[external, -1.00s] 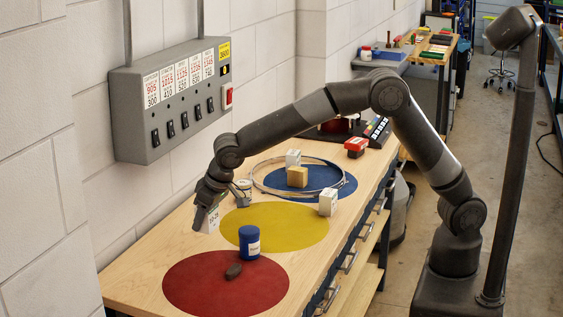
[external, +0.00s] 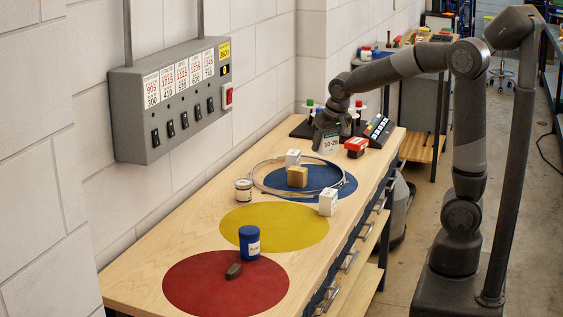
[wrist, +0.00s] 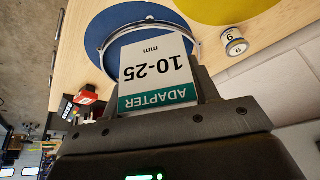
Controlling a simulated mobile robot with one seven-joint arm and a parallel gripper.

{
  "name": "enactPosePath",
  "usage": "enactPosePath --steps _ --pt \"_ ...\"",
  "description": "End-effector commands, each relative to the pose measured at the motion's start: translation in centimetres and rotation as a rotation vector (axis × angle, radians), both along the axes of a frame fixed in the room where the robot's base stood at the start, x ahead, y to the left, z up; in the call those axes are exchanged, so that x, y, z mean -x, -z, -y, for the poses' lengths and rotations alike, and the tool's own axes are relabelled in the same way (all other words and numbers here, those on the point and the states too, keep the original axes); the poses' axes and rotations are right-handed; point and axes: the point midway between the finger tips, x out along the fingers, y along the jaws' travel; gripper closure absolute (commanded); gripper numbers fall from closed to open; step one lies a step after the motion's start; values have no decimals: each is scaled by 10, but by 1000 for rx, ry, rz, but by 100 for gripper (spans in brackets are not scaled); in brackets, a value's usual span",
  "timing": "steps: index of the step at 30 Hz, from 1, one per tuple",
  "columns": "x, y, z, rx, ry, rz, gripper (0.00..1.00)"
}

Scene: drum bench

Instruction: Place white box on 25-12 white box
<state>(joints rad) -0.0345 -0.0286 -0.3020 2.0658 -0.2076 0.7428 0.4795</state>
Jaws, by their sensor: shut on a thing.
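My gripper (external: 331,126) is shut on a white box (external: 330,144) with a green band. In the wrist view the box (wrist: 155,66) reads "ADAPTER 10-25 mm", upside down, between the fingers. The gripper hangs above the far part of the bench, behind the blue disc. One small white box (external: 293,158) is inside the metal hoop, behind a tan block. Another white box (external: 328,202) stands by the right bench edge, between the blue and yellow discs. Their labels are too small to read, so I cannot tell which is 25-12.
A metal hoop (external: 257,181) lies around the tan block (external: 297,177) on the blue disc (external: 330,190). A small tin (external: 243,190) stands left of it. A red box (external: 356,144) is right of my gripper. A blue jar (external: 249,243) and a dark lump (external: 234,271) are nearer.

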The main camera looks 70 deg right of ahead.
Motion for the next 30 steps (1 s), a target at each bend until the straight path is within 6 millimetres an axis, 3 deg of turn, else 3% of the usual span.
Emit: enactPosePath --steps 1,6,12,17,24,30 --pt "21 -1 16 -1 37 3 71" --pt "72 4 47 0 119 1 71" --pt "98 9 59 1 161 -1 71" --pt "86 23 46 1 162 -5 71" --pt "45 56 7 2 160 -6 71" --pt "22 74 -14 2 163 -3 71"
